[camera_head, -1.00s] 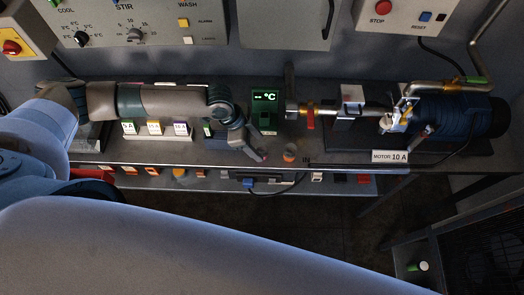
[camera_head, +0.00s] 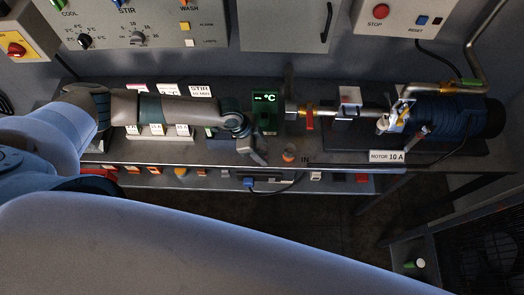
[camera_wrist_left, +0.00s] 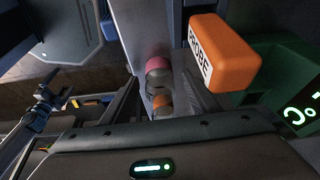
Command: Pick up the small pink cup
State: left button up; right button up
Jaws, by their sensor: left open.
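A small pinkish-orange cup (camera_head: 289,156) stands near the front edge of the steel bench, left of the "IN" marking. In the left wrist view a small pink cup-like thing (camera_wrist_left: 157,65) shows beyond and between my fingers, with a small orange thing (camera_wrist_left: 162,103) nearer; I cannot tell whether they belong together. My left gripper (camera_head: 257,155) is open and empty, pointing down just left of the cup and apart from it. The fingers flank the pink thing in the left wrist view (camera_wrist_left: 165,88). My right gripper is not in view.
A green temperature display (camera_head: 265,110) stands behind the gripper. An orange block marked PROBE (camera_wrist_left: 226,52) is close to the fingers. Label cards (camera_head: 168,103) stand under my left arm. A pipe and blue motor (camera_head: 456,118) lie to the right. A lower shelf runs below the bench front.

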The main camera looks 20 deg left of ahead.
aim_at(262, 144)
pick_arm(q)
jog(key=c, duration=1.1)
jog(key=shift+o, duration=0.2)
jog(key=shift+r, duration=0.15)
jog(key=shift+r+b, duration=0.45)
jog(key=shift+r, duration=0.1)
notch_tip(262, 144, up, 2)
jog(key=shift+w+r+b, duration=0.1)
jog(key=shift+r+b, duration=0.05)
jog(key=shift+b, duration=0.4)
jog(key=s+d+r+b, duration=0.3)
jog(key=s+d+r, duration=0.3)
jog(key=d, duration=0.4)
jog(key=shift+r, duration=0.7)
